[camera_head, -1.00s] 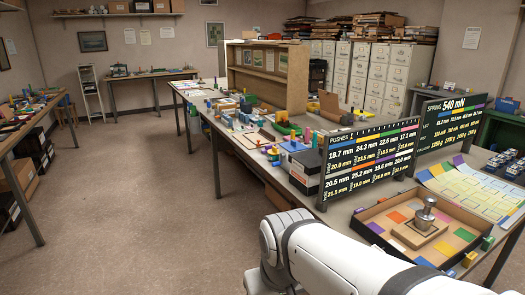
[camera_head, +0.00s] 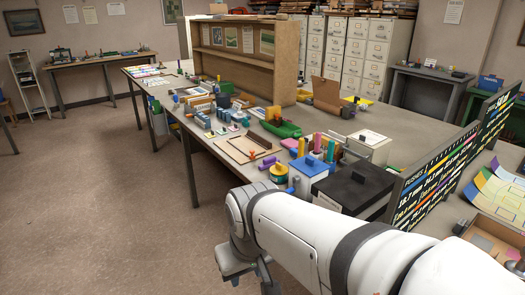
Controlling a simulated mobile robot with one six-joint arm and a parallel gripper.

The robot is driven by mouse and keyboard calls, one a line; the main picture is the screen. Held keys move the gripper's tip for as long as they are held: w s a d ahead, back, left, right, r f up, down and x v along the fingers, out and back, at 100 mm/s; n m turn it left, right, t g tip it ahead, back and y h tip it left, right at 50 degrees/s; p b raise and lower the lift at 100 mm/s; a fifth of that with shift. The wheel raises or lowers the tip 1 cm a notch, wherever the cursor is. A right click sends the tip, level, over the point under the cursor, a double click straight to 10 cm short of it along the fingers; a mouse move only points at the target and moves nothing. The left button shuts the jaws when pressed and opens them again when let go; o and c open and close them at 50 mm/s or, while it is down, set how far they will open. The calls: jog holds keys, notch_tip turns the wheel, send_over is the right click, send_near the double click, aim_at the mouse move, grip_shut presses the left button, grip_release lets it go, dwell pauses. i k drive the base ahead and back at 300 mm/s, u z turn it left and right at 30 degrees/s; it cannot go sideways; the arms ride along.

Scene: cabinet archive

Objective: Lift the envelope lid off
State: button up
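Three lidded boxes stand together on the long table. One has a black lid with a small knob (camera_head: 352,187), nearest my arm. One is white with a blue lid (camera_head: 313,168), just left of it. I cannot make out an envelope mark on any lid. My white arm crosses the lower right in front of the boxes, and its wrist bends down at the bottom edge.
Score boards (camera_head: 450,160) stand upright right of the black-lidded box. Coloured cylinders, a green tray (camera_head: 282,128) and a flat wooden tray (camera_head: 240,150) lie left of and behind the boxes. A wooden shelf unit (camera_head: 250,60) stands farther back. The floor at left is clear.

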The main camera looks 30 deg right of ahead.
aim_at(351, 190)
jog(key=z, duration=0.05)
jog(key=i, duration=1.7)
jog(key=z, duration=2.65)
